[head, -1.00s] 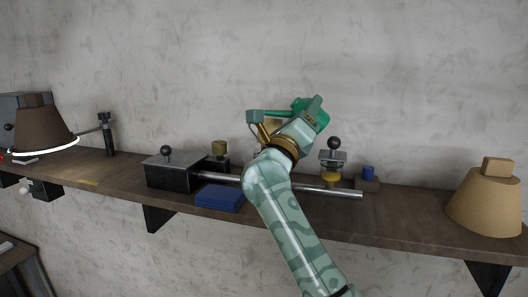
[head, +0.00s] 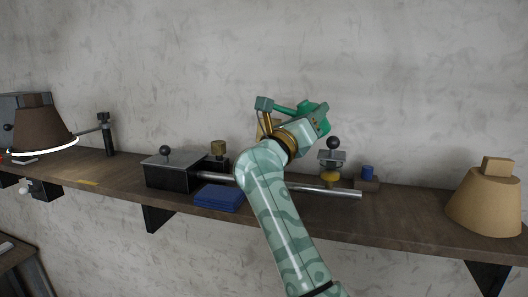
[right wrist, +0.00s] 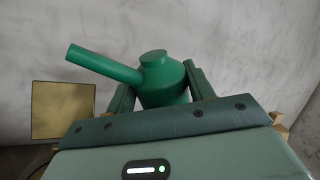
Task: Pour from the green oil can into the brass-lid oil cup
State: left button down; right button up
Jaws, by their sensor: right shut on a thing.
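The green oil can (right wrist: 163,80) is between the two fingers of my right gripper (right wrist: 160,92) in the right wrist view, its spout pointing to the upper left. In the head view my right gripper (head: 316,118) holds the can (head: 294,109) above the shelf, against the wall, and hides part of it. The gripper is shut on the can. The cup's lower part is partly hidden. My left gripper is not in view.
The shelf (head: 410,208) holds a dark block (head: 168,172) with a long metal rod (head: 325,191), a blue pad (head: 219,197), a black-knobbed fixture (head: 333,158) and a blue-topped piece (head: 368,172). A brown lamp shade (head: 44,130) is left; a tan tapered object (head: 486,200) is right.

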aim_at(315, 107)
jog(key=shift+s+d+r+m, duration=0.15)
jog(key=shift+r+m, duration=0.25)
jog(key=shift+r, duration=0.35)
jog(key=d+m+g, duration=0.1)
jog(key=d+r+m+g, duration=0.1)
jog(key=m, duration=0.1)
jog(key=shift+d+f+m+g+y, duration=0.15)
jog(key=shift+d+m+g+y, duration=0.1)
jog(key=shift+m+g, duration=0.3)
jog(key=shift+d+f+m+g+y, duration=0.1)
jog(key=shift+d+m+g+y, duration=0.15)
jog(key=shift+m+g, duration=0.3)
